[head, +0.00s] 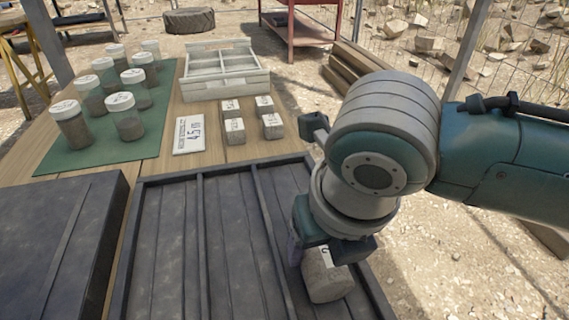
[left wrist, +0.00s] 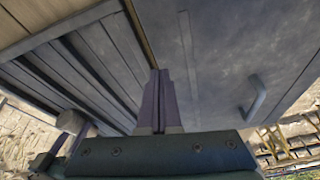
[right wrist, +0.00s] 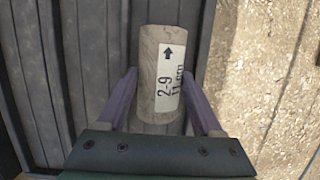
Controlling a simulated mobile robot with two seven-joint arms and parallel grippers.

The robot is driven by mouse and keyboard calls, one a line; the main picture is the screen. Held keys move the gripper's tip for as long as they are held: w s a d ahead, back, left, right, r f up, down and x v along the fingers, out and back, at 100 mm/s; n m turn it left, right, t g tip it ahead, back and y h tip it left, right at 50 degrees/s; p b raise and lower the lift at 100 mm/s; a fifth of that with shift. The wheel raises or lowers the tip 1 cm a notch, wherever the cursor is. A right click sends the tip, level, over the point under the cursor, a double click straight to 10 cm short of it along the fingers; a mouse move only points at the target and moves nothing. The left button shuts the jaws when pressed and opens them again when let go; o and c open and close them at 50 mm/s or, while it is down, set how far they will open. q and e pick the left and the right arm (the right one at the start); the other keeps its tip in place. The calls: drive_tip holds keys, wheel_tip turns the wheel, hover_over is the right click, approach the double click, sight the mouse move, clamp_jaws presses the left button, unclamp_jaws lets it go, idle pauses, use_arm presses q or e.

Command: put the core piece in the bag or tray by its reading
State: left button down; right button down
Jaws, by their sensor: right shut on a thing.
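The core piece (head: 328,280) is a pale grey-brown cylinder. In the right wrist view the core piece (right wrist: 152,105) has a white label with an up arrow, reading "2-9" and "11 cm". My right gripper (right wrist: 160,80) is shut on it, a finger on each side. In the head view my right gripper (head: 325,255) is over the right lane of a dark ribbed tray (head: 200,240); I cannot tell whether the piece touches the tray. My left gripper (left wrist: 160,72) has its fingers together and empty, and is outside the head view. A white compartment tray (head: 222,88) stands at the back.
A card (head: 189,134) reading about "4.5 cm" lies beside several small labelled pale blocks (head: 235,131). Several lidded jars (head: 126,118) stand on a green mat (head: 85,155). A dark box (head: 60,235) is at the left. Sandy ground lies right of the table.

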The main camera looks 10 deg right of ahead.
use_arm(q)
drive_tip(key=shift+f, duration=0.1)
use_arm(e)
drive_tip(key=shift+f, duration=0.2)
drive_tip(key=shift+f, duration=0.15)
